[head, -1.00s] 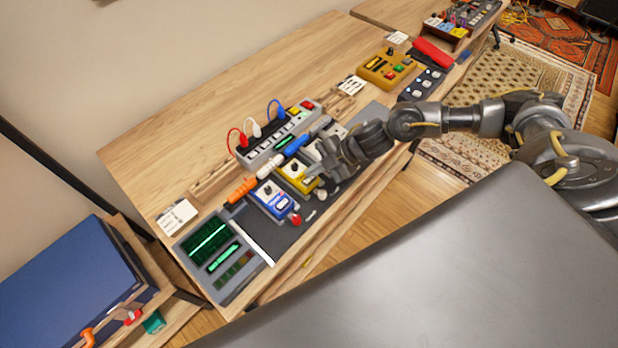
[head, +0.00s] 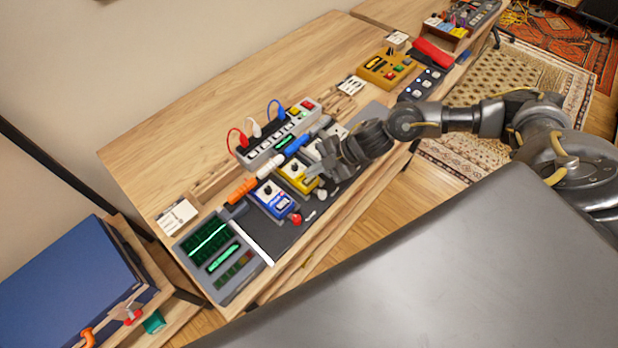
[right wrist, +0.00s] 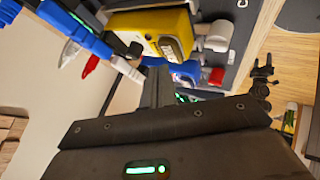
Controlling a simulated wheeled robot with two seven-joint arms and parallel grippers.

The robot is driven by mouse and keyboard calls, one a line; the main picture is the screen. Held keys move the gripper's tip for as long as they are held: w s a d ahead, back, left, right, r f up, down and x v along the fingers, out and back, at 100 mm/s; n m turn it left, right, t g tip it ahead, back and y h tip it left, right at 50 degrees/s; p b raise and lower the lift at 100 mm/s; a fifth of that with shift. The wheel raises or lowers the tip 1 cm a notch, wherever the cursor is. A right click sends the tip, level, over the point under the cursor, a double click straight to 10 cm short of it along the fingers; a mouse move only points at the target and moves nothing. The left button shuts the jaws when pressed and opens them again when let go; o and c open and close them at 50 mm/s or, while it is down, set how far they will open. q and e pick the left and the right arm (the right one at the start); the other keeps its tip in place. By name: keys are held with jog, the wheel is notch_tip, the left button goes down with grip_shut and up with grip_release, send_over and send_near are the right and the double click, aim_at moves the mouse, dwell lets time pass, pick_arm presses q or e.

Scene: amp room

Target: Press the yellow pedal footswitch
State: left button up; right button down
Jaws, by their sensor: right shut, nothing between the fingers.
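The yellow pedal (head: 292,172) sits on the dark pedalboard between a blue pedal (head: 270,197) and a light pedal partly hidden by my right gripper. My right gripper (head: 313,172) is shut and empty, close over the yellow pedal's right side in the head view. In the right wrist view the yellow pedal (right wrist: 150,22) lies just beyond the shut fingertips (right wrist: 156,66). I cannot tell whether the fingertips touch it. My left gripper is not in view.
Coloured plugs and cables and a grey power strip (head: 250,155) run behind the pedals. A device with green screens (head: 222,285) stands at the near left of the bench. A gold box (head: 386,68) is farther back. The wooden bench top (head: 220,120) behind is clear.

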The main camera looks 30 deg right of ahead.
aim_at(314, 178)
jog(key=shift+f, duration=0.15)
jog(key=shift+f, duration=0.3)
jog(key=shift+f+b, duration=0.45)
jog(key=shift+f, duration=0.05)
dwell(0.8)
jog(key=shift+r, duration=0.1)
jog(key=shift+r+p, duration=0.8)
jog(key=shift+p, duration=0.1)
jog(key=shift+r, duration=0.1)
notch_tip(314, 178, up, 5)
jog(key=p, duration=0.4)
jog(key=shift+p, duration=0.4)
dwell(0.3)
